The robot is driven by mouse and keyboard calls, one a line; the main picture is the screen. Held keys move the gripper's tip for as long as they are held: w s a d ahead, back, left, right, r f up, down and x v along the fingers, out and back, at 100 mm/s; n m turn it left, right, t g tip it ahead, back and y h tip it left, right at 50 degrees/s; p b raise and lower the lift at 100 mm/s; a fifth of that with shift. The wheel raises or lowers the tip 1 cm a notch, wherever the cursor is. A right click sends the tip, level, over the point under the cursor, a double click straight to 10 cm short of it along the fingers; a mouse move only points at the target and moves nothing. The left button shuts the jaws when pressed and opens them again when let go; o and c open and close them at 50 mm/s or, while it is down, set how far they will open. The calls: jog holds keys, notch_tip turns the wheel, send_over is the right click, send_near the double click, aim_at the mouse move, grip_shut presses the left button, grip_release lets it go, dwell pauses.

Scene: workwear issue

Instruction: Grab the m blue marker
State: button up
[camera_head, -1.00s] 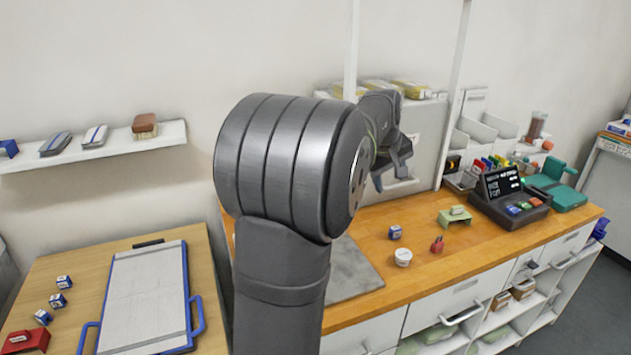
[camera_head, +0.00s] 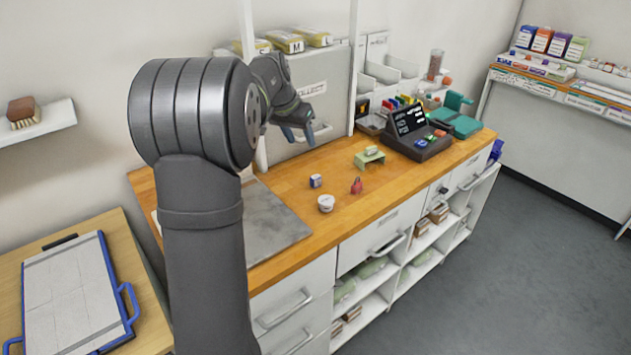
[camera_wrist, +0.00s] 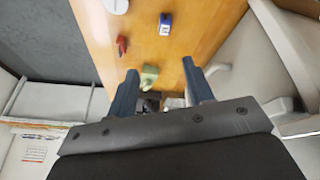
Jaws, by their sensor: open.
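A small blue-and-white block (camera_head: 316,181), which looks like a blue marker, stands on the wooden counter; its letter is too small to read. It also shows in the wrist view near the top (camera_wrist: 165,23). My gripper (camera_head: 300,136) is above the back of the counter, behind and above the block, apart from it. In the wrist view my gripper (camera_wrist: 160,68) has its two fingers spread with nothing held between them.
A round white tub (camera_head: 326,203) and a red item (camera_head: 357,186) stand near the block. A green stand (camera_head: 369,158) and a dark terminal (camera_head: 420,142) are farther right. A grey mat (camera_head: 268,228) lies left. A white panel (camera_head: 318,90) rises behind the counter.

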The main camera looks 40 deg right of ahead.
jog(key=w+f+m, duration=0.1)
jog(key=f+m, duration=0.1)
jog(key=m, duration=0.2)
send_near(315, 176)
jog(key=shift+m+g, duration=0.3)
jog(key=shift+m, duration=0.1)
jog(key=x, duration=0.4)
jog(key=shift+s+d+f, duration=0.15)
jog(key=shift+s+f, duration=0.15)
jog(key=shift+w+x, duration=0.2)
jog(key=shift+x, duration=1.2)
jog(key=shift+w+x, duration=0.2)
jog(key=shift+x, duration=1.15)
grip_shut()
